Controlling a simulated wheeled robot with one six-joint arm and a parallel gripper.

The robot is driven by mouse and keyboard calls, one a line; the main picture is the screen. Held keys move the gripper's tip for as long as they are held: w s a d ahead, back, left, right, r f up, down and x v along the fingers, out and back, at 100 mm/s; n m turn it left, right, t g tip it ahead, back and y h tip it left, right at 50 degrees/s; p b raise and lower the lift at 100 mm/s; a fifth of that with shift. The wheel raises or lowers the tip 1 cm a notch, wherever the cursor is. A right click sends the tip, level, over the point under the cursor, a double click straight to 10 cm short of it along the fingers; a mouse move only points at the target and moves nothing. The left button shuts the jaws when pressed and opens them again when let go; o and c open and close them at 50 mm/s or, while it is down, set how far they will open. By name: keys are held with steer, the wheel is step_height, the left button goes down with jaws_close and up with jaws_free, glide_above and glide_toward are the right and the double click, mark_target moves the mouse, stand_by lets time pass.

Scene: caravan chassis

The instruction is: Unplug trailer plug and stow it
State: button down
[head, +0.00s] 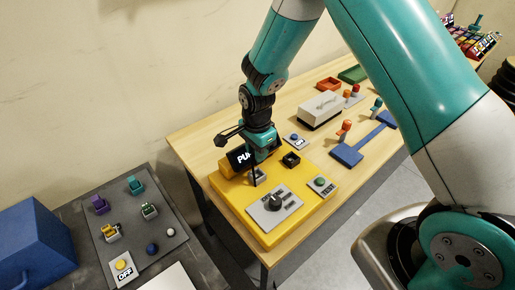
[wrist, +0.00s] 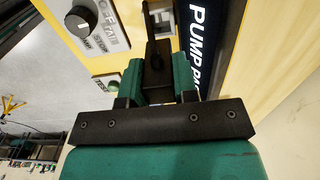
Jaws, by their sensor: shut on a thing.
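My gripper (head: 262,151) is low over the yellow pump panel (head: 240,208), pointing down. In the wrist view its two teal fingers (wrist: 157,78) are shut on a black block, which appears to be the trailer plug (wrist: 154,62). A narrow black part extends from the block toward a light grey plate (wrist: 164,18). I cannot tell whether the plug is seated or free. A black square holder (head: 291,159) stands on the panel just right of my gripper. A small grey and black fitting (head: 257,176) is below my gripper.
The panel carries a black knob (head: 275,203), a green button (head: 320,182) and a dark PUMP label (head: 240,158). A white box (head: 320,110), red-topped levers (head: 345,127) and a blue plate (head: 346,154) stand farther along the table. A grey control board (head: 133,226) is at left.

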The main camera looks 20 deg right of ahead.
steer(key=shift+f+b, duration=1.35)
steer(key=shift+f, duration=0.8)
steer(key=shift+f+b, duration=0.5)
steer(key=shift+b, duration=0.05)
stand_by(3.8)
steer(key=shift+r, duration=0.25)
stand_by(1.2)
